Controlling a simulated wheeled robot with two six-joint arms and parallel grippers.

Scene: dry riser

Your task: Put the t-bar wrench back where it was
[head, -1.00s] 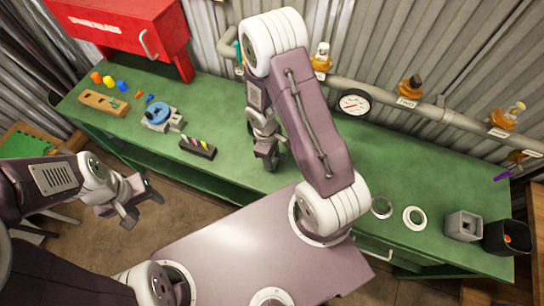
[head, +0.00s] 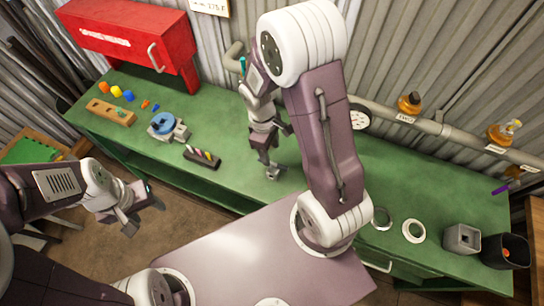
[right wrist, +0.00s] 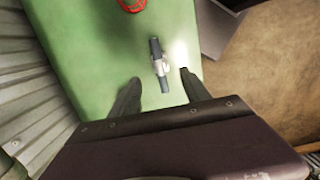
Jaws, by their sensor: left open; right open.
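In the right wrist view a short dark rod with a pale grey middle piece (right wrist: 158,66) lies on the green bench, just beyond my fingertips. It may be the t-bar wrench; I cannot tell for sure. In the head view my right arm hides that part of the bench. My right gripper (head: 271,172) points down over the bench, open and empty; its two fingers also show in the right wrist view (right wrist: 158,88), apart from the rod. My left gripper (head: 143,212) is open and empty, over the floor in front of the bench.
The green bench (head: 420,200) runs along a corrugated wall with a pipe, gauge (head: 358,118) and valves (head: 502,131). A red cabinet (head: 130,40), blue-topped vise (head: 166,125), striped black block (head: 202,157), rings (head: 413,230), square grey holder (head: 462,239) and black bin (head: 505,251) stand around.

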